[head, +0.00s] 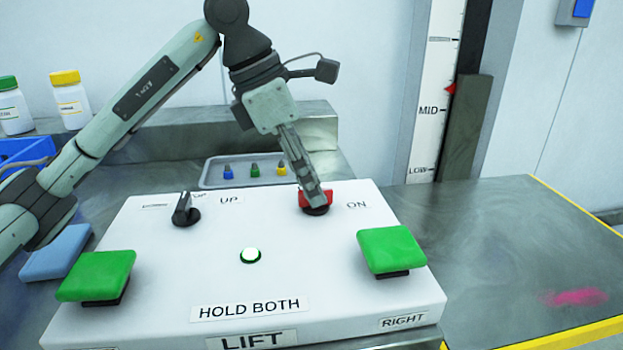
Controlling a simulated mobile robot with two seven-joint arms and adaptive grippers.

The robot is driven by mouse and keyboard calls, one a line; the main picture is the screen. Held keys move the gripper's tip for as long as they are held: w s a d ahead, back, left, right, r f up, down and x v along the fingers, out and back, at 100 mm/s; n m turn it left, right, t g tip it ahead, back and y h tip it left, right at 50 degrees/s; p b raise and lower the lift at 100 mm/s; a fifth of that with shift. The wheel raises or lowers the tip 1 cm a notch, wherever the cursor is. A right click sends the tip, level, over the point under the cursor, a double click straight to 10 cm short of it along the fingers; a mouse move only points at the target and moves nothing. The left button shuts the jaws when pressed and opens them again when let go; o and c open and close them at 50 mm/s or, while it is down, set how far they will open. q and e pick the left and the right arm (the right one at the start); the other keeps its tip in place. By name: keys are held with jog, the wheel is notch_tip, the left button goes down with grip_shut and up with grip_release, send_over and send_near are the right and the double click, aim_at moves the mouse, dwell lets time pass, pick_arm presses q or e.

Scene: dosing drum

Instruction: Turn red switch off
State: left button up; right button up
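The red switch (326,197) sits on a dark round base at the upper right of the white control box (200,290), beside the label ON. My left gripper (317,200) reaches in from the left and points down at the switch. Its fingertips lie over the switch and hide part of it. The fingers look close together, but I cannot tell whether they grip the switch or only touch it. My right gripper is not in view.
The box also carries a black switch (185,210) by UP, a lit round lamp (250,255), a left green button (97,274) and a right green button (391,249). A grey tray (212,177) with small coloured pieces lies behind.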

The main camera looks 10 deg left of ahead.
pick_arm(q)
jog(key=shift+d+f, duration=0.15)
jog(key=shift+f, duration=0.15)
jog(key=shift+w, duration=0.1)
grip_shut()
